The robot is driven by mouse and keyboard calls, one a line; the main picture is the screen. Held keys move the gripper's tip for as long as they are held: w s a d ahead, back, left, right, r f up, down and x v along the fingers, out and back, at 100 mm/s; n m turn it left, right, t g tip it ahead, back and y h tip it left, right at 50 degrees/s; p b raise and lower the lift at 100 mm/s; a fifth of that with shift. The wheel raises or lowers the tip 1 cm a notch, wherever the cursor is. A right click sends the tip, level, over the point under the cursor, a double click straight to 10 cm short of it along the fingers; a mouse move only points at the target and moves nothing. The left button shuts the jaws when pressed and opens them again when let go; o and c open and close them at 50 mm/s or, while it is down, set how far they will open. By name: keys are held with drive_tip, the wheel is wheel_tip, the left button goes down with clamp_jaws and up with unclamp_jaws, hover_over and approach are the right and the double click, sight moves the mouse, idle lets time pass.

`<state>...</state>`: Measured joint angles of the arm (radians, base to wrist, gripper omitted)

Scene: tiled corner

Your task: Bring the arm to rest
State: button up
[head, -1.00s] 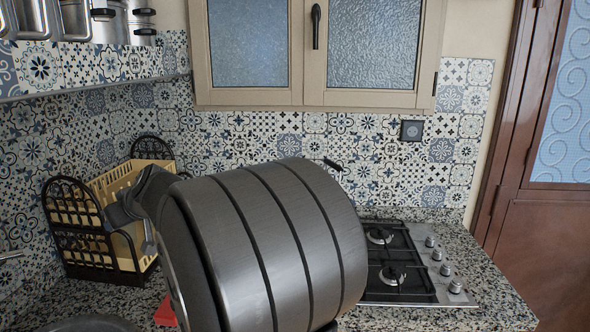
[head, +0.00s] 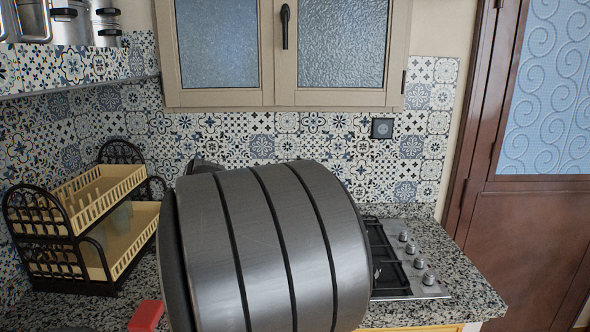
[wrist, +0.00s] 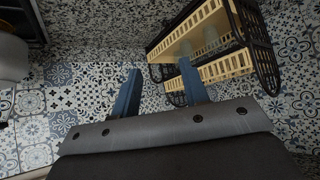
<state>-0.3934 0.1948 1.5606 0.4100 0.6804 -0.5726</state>
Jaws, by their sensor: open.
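My gripper (wrist: 158,92) shows in the wrist view with its two blue-grey fingers spread apart and nothing between them. The fingers point toward the tiled wall, and the right finger overlaps the view of the dish rack (wrist: 228,70). In the head view a large grey ribbed link of my arm (head: 265,250) fills the lower middle and hides my gripper and part of the counter.
The two-tier dish rack (head: 98,198) stands on the granite counter (head: 470,285) at the left. A gas hob (head: 405,262) lies at the right, partly hidden by my arm. A red object (head: 146,316) is at lower left. A cupboard (head: 290,97) hangs above.

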drive_tip(key=w+d+m+h, duration=0.1)
drive_tip(key=d, duration=0.7)
drive_tip(key=shift+w+f+m+h, duration=0.4)
drive_tip(key=shift+f, duration=0.05)
